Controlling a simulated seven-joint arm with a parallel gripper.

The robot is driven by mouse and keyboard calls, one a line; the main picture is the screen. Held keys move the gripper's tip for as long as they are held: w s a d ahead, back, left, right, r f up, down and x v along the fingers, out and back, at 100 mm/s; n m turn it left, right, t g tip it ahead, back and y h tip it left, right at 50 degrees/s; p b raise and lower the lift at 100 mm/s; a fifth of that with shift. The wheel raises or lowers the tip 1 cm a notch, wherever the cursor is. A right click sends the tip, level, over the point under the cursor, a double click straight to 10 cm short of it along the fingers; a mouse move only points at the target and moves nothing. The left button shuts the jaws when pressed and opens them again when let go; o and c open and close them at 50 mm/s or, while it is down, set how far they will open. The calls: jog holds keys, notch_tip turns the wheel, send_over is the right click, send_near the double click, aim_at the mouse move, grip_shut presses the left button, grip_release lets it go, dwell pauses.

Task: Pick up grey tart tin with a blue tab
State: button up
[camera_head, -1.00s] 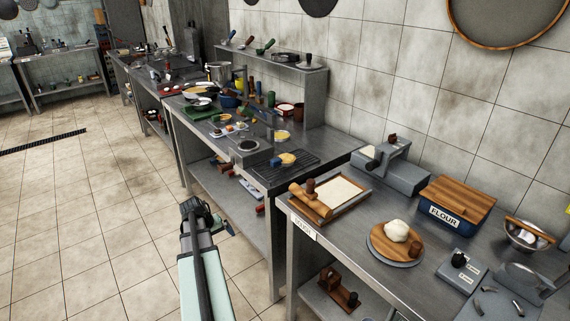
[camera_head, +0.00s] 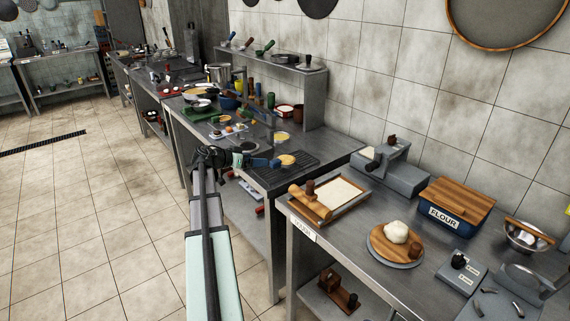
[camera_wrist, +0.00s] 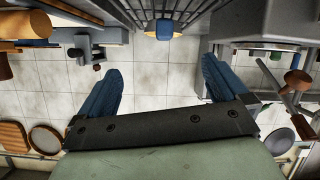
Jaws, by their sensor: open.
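The tart tin (camera_head: 287,160) with a yellow filling sits on a dark wire rack at the front edge of the middle bench. Its grey rim is too small to make out in the head view. Its blue tab (camera_wrist: 164,27) shows at the top of the wrist view, between the lines of my two fingers and beyond their tips. My gripper (camera_wrist: 160,85) is open and empty, with bare floor showing between its blue fingers. In the head view my gripper (camera_head: 262,162) is close to the tin on its left, at the bench's front edge.
The wire rack (camera_head: 290,175) lies under the tin. Pans, bowls and small tools crowd the bench behind. A lower shelf runs beneath. The nearer table holds a flour box (camera_head: 455,205), a dough board (camera_head: 394,250) and a tray (camera_head: 335,195). Open floor lies left.

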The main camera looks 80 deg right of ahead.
aim_at(276, 160)
jog(key=s+d+f+m, duration=0.1)
jog(key=d, duration=0.1)
jog(key=s+d+f, duration=0.1)
jog(key=s, duration=0.1)
jog(key=s+d+f+m, duration=0.1)
jog(key=s+d, duration=0.1)
jog(key=shift+s+d+f+m, duration=0.2)
jog(key=shift+s+d+m, duration=0.05)
jog(key=shift+d+m, duration=0.1)
jog(key=shift+x, duration=2.6)
jog(key=shift+w+d, duration=0.15)
jog(key=shift+w, duration=0.05)
jog(key=shift+c, duration=0.4)
jog(key=c, duration=1.2)
